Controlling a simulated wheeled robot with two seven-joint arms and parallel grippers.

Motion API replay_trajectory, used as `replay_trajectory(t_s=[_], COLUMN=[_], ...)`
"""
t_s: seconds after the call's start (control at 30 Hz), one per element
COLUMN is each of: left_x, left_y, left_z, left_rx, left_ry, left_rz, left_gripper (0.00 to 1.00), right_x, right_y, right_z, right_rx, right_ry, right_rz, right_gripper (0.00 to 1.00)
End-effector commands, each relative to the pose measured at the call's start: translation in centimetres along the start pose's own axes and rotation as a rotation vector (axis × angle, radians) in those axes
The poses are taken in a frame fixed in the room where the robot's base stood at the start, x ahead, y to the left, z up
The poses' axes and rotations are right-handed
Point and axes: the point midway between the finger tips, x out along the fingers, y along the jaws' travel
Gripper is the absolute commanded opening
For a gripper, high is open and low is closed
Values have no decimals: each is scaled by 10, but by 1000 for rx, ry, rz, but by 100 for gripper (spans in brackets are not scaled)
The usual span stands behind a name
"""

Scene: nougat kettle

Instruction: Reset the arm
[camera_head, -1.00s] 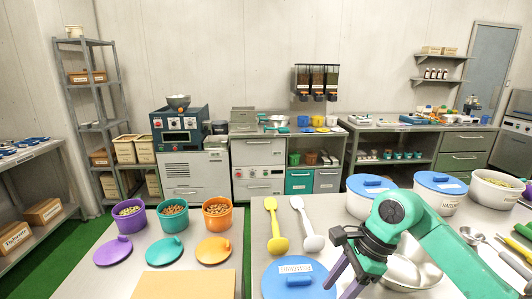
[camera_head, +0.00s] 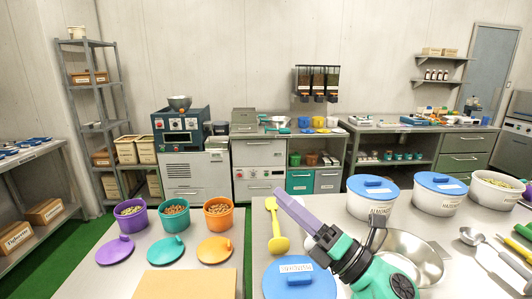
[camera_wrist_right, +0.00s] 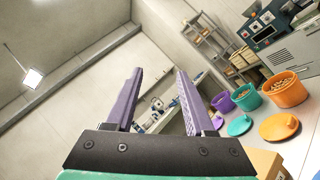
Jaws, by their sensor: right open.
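My right gripper (camera_head: 291,208) is raised above the right table, with its purple fingers pointing up and to the left in the head view. In the right wrist view its two fingers (camera_wrist_right: 158,100) stand apart with nothing between them. My left gripper does not show in either view.
A blue lid (camera_head: 272,284) and a yellow spatula (camera_head: 279,243) lie near the gripper. Blue-lidded tubs (camera_head: 371,208) stand behind it. On the left table (camera_head: 82,279) are purple, teal and orange (camera_head: 217,219) tubs with lids beside them.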

Motion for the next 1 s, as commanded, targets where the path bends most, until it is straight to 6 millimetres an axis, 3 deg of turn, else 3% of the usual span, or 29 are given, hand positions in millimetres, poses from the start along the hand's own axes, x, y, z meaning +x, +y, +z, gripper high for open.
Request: replay_trajectory(t_s=[0.07,0.13,0.23,0.33,0.4,0.57,0.83,0.87,1.0], left_x=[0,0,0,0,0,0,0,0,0], left_y=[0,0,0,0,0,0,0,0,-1], left_z=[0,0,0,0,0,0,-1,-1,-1], left_rx=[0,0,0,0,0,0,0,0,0], left_ry=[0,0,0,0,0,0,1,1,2], left_rz=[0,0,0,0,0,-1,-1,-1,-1], left_gripper=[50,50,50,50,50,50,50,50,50], right_x=[-32,-76,-148,-216,-253,-316,-388,-392,-407], right_y=[-38,-85,-147,-188,-202,-210,-185,-189,-236], right_z=[42,63,55,20,-9,-68,-154,-161,-184], right_rx=[333,613,948,1207,1338,1538,1742,1749,1734], right_ry=[-308,-564,-872,-1120,-1251,-1469,-1739,-1754,-1756], right_rz=[-124,-255,-452,-644,-760,-985,-1331,-1356,-1379], right_gripper=[54,54,54,54,54,54,54,54,54])
